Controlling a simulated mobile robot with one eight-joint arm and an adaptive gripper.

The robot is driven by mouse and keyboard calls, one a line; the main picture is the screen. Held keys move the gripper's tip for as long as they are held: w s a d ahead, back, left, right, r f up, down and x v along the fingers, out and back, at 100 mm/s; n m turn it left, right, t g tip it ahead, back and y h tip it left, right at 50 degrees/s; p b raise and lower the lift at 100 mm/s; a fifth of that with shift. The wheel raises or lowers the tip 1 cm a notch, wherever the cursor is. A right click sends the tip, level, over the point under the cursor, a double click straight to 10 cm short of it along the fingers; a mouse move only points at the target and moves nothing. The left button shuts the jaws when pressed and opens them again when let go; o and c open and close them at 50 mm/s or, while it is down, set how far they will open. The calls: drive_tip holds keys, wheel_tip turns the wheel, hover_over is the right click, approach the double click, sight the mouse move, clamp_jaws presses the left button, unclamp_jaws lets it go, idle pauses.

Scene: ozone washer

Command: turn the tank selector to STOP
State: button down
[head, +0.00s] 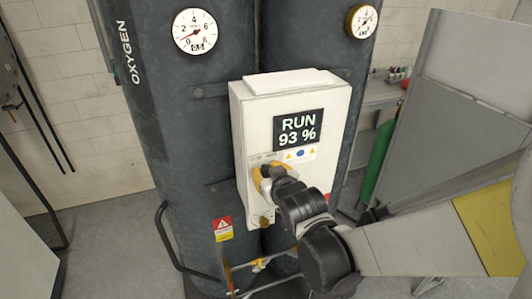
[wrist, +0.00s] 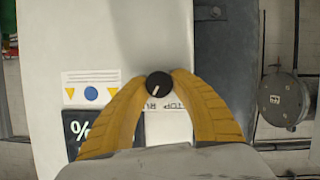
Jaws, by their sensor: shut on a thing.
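The tank selector (wrist: 158,84) is a round black knob with a white pointer line, seen in the wrist view. The pointer leans toward the lower left, on the RUN side of the upside-down STOP/RUN label (wrist: 170,110), which is partly covered by my fingers. My gripper (head: 266,172) is at the lower front of the white control box (head: 250,112), its yellow fingers shut on the knob, one on each side. The display (head: 298,130) on the box reads RUN 93 %.
Two dark tanks (head: 165,110) stand behind the box, one marked OXYGEN, with dial gauges (head: 194,31) above. Warning stickers (head: 300,155) sit under the display. Pipes and a small valve (head: 258,264) are below. A grey panel (head: 455,90) stands at the right.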

drive_tip(key=n+h+b, duration=0.1)
drive_tip(key=n+t+b, duration=0.1)
drive_tip(key=n+h+b, duration=0.1)
drive_tip(key=n+b, duration=0.1)
drive_tip(key=shift+a+f+t+h, duration=0.1)
drive_tip(key=shift+f+t+h, duration=0.15)
drive_tip(key=shift+t+h, duration=0.05)
drive_tip(key=n+t+h+b, duration=0.1)
drive_tip(key=n+b, duration=0.2)
drive_tip(key=shift+r+n+t+b, duration=0.1)
drive_tip(key=shift+n+t+b, duration=0.3)
drive_tip(key=shift+n+b, duration=0.3)
idle(0.4)
drive_tip(key=c, duration=1.1)
unclamp_jaws()
drive_tip(key=shift+o, duration=0.2)
drive_tip(key=shift+s, duration=0.15)
